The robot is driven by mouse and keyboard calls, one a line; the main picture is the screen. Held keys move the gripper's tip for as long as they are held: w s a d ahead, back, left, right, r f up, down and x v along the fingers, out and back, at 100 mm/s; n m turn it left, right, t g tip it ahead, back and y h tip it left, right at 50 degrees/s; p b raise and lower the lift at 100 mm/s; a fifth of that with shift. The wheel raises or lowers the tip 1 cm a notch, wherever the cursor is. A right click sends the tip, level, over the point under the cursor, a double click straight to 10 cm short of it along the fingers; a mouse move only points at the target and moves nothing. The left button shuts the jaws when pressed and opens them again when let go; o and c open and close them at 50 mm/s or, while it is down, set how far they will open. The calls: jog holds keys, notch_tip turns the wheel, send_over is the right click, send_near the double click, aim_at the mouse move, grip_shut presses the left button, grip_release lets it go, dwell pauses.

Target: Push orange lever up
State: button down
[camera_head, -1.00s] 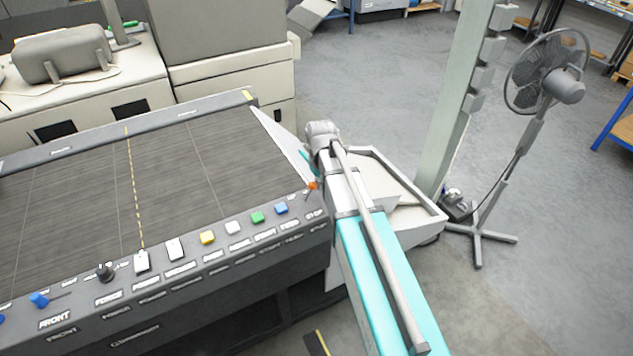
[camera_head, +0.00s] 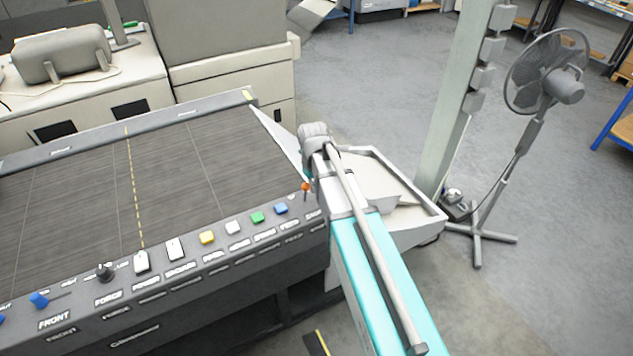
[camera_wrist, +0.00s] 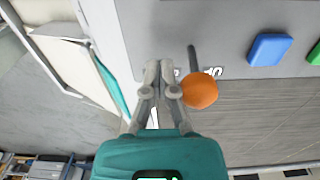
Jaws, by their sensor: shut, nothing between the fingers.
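The orange lever has a round orange knob (camera_wrist: 200,91) on a thin dark stem, standing out from the grey control panel. In the head view, its knob (camera_head: 306,187) is at the right end of the panel's button row, just left of my arm. In the wrist view, my gripper (camera_wrist: 159,66) is shut and empty, with its fingers right beside the knob, on its left in that picture. The knob appears to touch or nearly touch the finger; I cannot tell which. In the head view, my fingers are hidden behind my arm.
Several coloured buttons line the panel, including green (camera_head: 257,218) and blue (camera_head: 281,208) ones near the lever. A dark conveyor bed (camera_head: 90,200) lies behind them. A pale post (camera_head: 455,120) and a standing fan (camera_head: 545,75) are at right, with open floor around.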

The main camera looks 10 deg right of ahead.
jog(key=shift+s+a, duration=0.2)
jog(key=shift+a, duration=0.45)
jog(key=shift+r, duration=0.1)
notch_tip(320, 180, up, 7)
jog(key=d+p, duration=0.2)
jog(key=p, duration=0.5)
jog(key=shift+w, duration=0.35)
dwell(0.6)
jog(key=s+d+m, duration=0.1)
jog(key=s, duration=0.6)
jog(key=s+d+f+m+b, duration=0.1)
jog(key=s+d+m, duration=0.1)
jog(key=s, duration=0.6)
jog(key=shift+s+d+f+m, duration=0.15)
jog(key=shift+s+d+m, duration=0.1)
jog(key=shift+m, duration=0.05)
